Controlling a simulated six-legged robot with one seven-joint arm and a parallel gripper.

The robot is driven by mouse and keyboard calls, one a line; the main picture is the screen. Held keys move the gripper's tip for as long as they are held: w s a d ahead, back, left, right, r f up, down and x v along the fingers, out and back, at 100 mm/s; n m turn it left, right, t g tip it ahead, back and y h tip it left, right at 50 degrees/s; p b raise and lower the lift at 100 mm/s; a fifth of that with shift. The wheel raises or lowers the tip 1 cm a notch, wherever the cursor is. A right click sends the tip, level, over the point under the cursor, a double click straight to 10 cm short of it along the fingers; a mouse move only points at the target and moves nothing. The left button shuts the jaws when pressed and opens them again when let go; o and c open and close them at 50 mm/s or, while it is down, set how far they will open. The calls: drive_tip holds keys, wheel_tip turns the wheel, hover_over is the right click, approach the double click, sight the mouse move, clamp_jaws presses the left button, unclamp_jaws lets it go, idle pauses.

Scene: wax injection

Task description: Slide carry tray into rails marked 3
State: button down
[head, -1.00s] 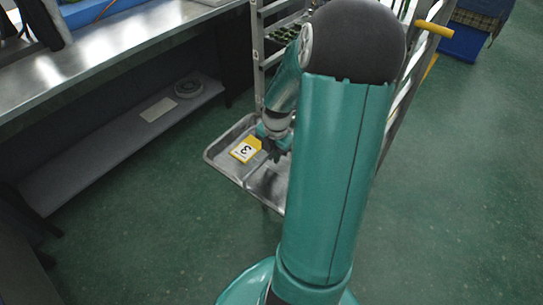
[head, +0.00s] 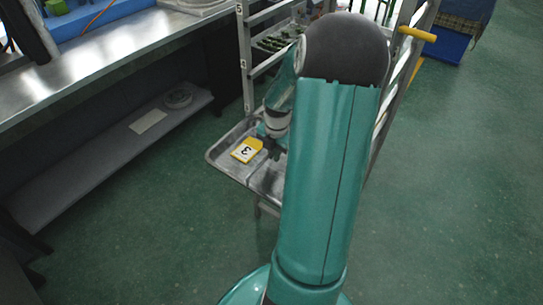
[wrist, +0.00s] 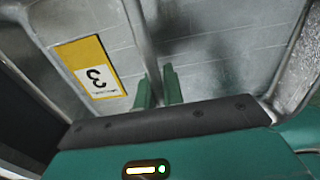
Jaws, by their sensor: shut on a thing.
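The carry tray (head: 222,165) is a shallow grey metal tray with a raised rim, at the foot of the rack in the head view. A yellow and white label (head: 246,150) marked 3 lies on it; the label also shows in the wrist view (wrist: 92,68). My gripper (head: 272,150) is over the tray, right of the label. In the wrist view my gripper (wrist: 157,88) is shut on a thin metal bar of the tray (wrist: 141,40). My arm hides the tray's right side. The rails marked 3 cannot be made out.
A metal rack (head: 246,75) stands behind the tray, with green pieces (head: 278,40) on an upper level and a yellow handle (head: 418,34) at right. A steel workbench (head: 100,62) with a lower shelf (head: 90,165) is at left. Green floor (head: 450,200) is clear at right.

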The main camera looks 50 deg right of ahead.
drive_tip(key=w+d, duration=0.2)
drive_tip(key=d, duration=2.8)
drive_tip(key=shift+w+d, duration=0.25)
drive_tip(key=shift+w, duration=0.15)
idle(2.8)
drive_tip(key=c, duration=1.4)
unclamp_jaws()
drive_tip(key=shift+c, duration=0.2)
drive_tip(key=shift+f, duration=0.1)
wheel_tip(320, 180, up, 14)
drive_tip(key=shift+s, duration=0.35)
